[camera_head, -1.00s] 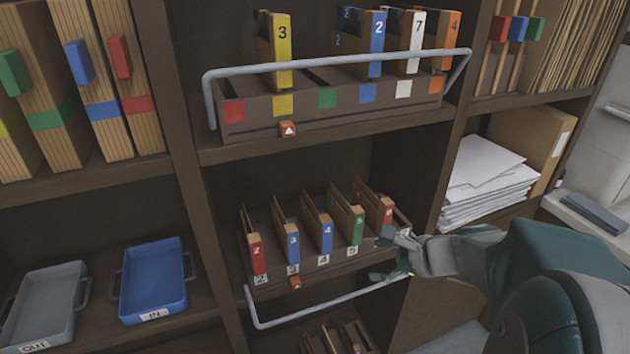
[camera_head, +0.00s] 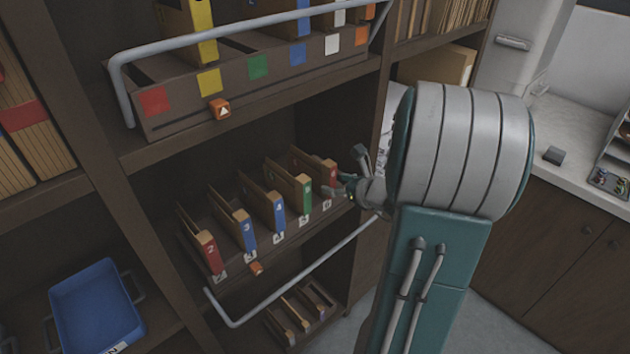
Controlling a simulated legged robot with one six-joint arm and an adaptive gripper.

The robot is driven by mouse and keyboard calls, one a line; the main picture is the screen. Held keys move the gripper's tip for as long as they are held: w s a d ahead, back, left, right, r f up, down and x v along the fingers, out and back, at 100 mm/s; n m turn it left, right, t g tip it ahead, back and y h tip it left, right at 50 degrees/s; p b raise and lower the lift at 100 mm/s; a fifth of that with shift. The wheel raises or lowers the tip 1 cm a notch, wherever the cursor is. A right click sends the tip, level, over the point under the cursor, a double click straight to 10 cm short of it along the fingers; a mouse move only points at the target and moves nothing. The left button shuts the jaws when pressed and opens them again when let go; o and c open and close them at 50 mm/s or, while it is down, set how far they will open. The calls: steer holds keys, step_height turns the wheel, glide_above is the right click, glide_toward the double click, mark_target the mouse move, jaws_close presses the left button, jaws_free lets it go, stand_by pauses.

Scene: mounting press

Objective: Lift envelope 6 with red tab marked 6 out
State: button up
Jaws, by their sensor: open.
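Envelope 6, a tan folder with a red tab (camera_head: 332,172), stands at the right end of the middle-shelf rack (camera_head: 190,262). The rack also holds a red-tabbed envelope 2 (camera_head: 209,252), blue-tabbed envelopes (camera_head: 245,234) and a green-tabbed one (camera_head: 304,195). My gripper (camera_head: 349,175) is at the right end of the rack, beside the red tab of envelope 6, with its fingers apart. One finger appears close to the tab; I cannot tell whether it touches. My arm hides part of the area to the right.
An upper rack (camera_head: 180,95) with coloured squares and a grey rail (camera_head: 240,30) is above. A lower rail (camera_head: 300,270) runs in front of the middle rack. A blue tray (camera_head: 95,305) is at lower left. A counter (camera_head: 570,135) is at right.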

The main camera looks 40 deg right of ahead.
steer(key=x, duration=0.4)
steer(key=shift+a+f, duration=0.1)
steer(key=shift+a, duration=0.05)
steer(key=shift+w+f, duration=0.15)
steer(key=shift+w, duration=0.1)
steer(key=shift+w+d, duration=0.1)
steer(key=shift+d, duration=0.4)
steer(key=shift+a, duration=0.3)
jaws_close()
step_height(320, 180, up, 10)
steer(key=shift+d, duration=0.1)
